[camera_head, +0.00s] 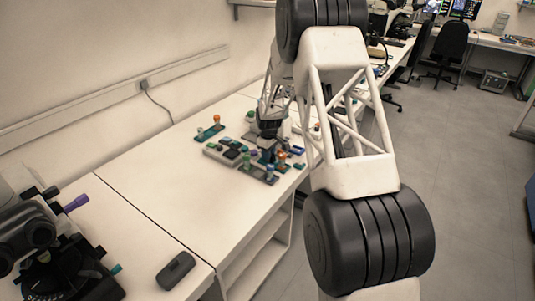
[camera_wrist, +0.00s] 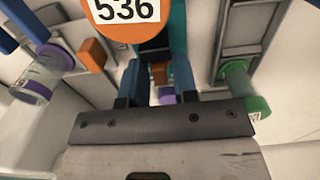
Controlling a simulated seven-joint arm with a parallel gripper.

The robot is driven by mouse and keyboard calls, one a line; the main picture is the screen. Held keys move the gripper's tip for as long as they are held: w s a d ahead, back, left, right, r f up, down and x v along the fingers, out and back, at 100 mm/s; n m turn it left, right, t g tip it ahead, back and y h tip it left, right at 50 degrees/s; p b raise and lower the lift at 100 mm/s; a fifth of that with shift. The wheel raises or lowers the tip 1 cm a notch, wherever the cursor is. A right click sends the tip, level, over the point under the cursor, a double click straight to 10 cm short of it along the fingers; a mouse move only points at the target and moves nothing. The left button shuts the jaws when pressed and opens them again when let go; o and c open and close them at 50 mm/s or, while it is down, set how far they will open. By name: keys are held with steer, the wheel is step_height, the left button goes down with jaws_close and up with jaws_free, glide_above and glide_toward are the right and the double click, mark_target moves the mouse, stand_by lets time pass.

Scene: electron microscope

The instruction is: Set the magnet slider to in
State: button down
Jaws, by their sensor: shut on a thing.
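In the wrist view, my gripper (camera_wrist: 157,88) points in among the devices on the bench, its two dark blue fingers close together. It is shut on a small part between the fingers. That part is largely hidden, and I cannot tell whether it is the magnet slider. An orange round cap (camera_wrist: 122,12) labelled 536 covers the view just beyond the fingertips, with a dark and teal piece behind it. In the head view, my gripper (camera_head: 268,150) is down among the coloured devices, too small to show its grip. Which way the slider is set cannot be seen.
A purple-capped vial (camera_wrist: 42,72) and an orange block (camera_wrist: 93,54) are left of my fingers; a green-capped vial (camera_wrist: 243,90) is close on the right. A teal device with an orange knob (camera_head: 210,130) stands apart on the left. The near bench (camera_head: 165,210) is mostly clear.

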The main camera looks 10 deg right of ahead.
mark_target(274, 162)
steer(key=shift+s+d, duration=1)
steer(key=shift+s, duration=0.05)
steer(key=c, duration=1.1)
jaws_free()
steer(key=shift+d, duration=0.1)
steer(key=shift+c, duration=0.2)
steer(key=shift+r, duration=0.1)
step_height(274, 162, up, 8)
